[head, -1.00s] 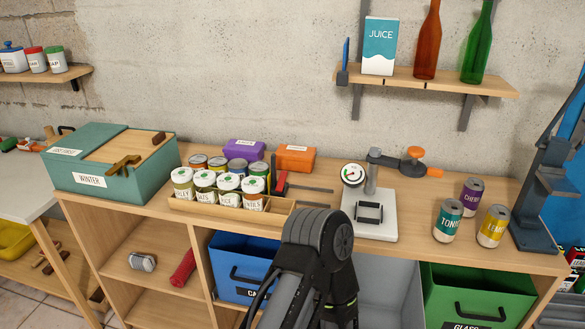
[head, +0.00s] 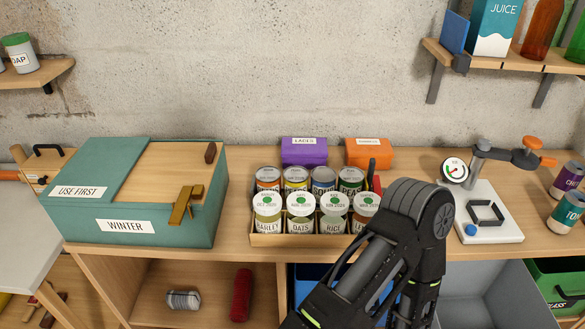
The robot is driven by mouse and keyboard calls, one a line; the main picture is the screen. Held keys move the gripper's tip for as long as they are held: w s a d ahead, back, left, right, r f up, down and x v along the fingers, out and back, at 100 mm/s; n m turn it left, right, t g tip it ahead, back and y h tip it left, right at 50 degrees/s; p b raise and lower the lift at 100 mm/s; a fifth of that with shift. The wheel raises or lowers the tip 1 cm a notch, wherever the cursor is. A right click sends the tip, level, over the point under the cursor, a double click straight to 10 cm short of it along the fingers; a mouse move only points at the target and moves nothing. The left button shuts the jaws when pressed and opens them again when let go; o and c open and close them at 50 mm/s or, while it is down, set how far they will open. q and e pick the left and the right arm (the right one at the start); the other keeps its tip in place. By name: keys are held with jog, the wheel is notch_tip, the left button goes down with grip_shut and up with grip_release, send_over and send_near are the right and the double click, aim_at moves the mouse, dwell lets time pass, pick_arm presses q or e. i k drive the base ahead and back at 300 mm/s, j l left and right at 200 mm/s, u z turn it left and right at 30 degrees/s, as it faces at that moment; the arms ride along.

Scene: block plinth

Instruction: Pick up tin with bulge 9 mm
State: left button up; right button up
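Several tins (head: 296,176) stand in a row in a wooden tray (head: 262,240) on the bench, behind lidded jars. The jars and the tray's front hide their lower parts. A tin lying on its side (head: 183,300) is on the lower shelf, its label too small to read. A dial gauge (head: 454,170) stands over a white plate (head: 490,226) with a dark cradle, which looks empty. No bulge size can be read on any tin. Neither gripper is in view; only a bent dark arm of mine shows in front of the tray's right end.
A teal box (head: 190,222) with a sliding wooden lid stands left of the tray. Cans (head: 566,212) stand at the right edge. A red cylinder (head: 241,295) lies below. Bins are under the bench.

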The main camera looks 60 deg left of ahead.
aim_at(323, 178)
jog(key=k+j, duration=0.2)
jog(key=j, duration=0.15)
jog(key=k+j, duration=0.2)
jog(key=j, duration=0.15)
jog(key=k+j, duration=0.2)
jog(key=j, duration=0.15)
